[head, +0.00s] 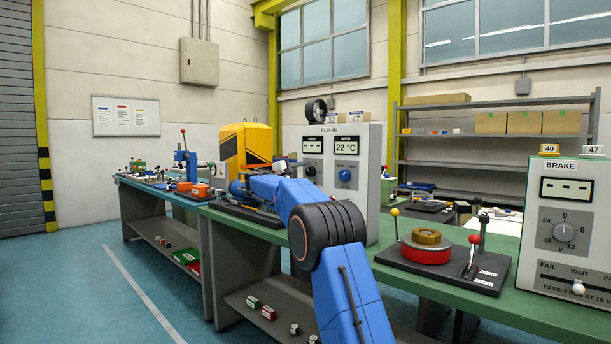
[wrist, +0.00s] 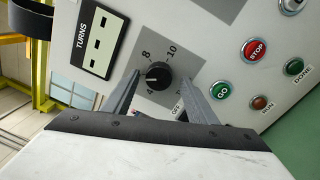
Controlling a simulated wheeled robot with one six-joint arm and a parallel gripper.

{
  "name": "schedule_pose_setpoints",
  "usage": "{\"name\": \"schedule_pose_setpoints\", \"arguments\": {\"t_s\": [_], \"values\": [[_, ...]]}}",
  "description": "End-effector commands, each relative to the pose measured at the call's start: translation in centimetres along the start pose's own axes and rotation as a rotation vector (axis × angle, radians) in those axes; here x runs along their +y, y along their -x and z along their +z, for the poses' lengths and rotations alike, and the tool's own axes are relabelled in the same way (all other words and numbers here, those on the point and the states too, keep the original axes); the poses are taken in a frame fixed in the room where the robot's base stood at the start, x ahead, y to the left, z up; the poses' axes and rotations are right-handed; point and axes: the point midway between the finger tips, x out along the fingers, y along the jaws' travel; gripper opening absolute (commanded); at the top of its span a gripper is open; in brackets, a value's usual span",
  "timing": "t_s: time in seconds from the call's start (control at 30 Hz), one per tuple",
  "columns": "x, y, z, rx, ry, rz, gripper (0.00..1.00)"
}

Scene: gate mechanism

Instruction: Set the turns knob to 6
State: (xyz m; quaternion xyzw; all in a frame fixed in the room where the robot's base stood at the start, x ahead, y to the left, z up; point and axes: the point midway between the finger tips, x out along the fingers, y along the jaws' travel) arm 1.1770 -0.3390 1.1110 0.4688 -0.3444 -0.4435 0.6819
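The turns knob (wrist: 158,75) is a round black dial on a grey scale plate, under the TURNS display (wrist: 98,43), which shows dashes. I can read 8, 10, 4 and OFF around it. The 6 is not readable, and I cannot tell for sure which mark the pointer faces. My gripper (wrist: 162,82) is open. Its two grey fingers reach toward the panel on either side of the knob, with gaps to it. I cannot tell whether the fingertips are level with the knob. In the head view the RUN-IN panel (head: 366,140) stands behind my blue arm.
Below the knob sit the red STOP button (wrist: 255,49), green GO button (wrist: 221,90), WAIT lamp (wrist: 262,103) and DONE lamp (wrist: 294,67). A blue knob (head: 344,174) is on the same panel. A reel stand (head: 425,250) and the BRAKE panel (head: 570,205) stand to the right.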

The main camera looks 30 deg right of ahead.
Motion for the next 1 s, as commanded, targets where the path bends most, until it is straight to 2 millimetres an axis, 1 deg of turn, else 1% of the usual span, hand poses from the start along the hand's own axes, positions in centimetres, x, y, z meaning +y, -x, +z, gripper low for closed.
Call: {"name": "schedule_pose_setpoints", "arguments": {"t_s": [0.27,0.37,0.43,0.57,1.0], "values": [[0.1,0.1,0.0,0.001,0.0,0.002,0.52],[0.1,0.5,0.0,0.002,0.0,0.002,0.52],[0.2,1.2,0.0,0.002,-0.001,0.002,0.52],[0.2,3.4,0.0,0.003,0.0,0.003,0.52],[0.1,12.2,0.0,0.003,0.0,0.002,0.52]]}}
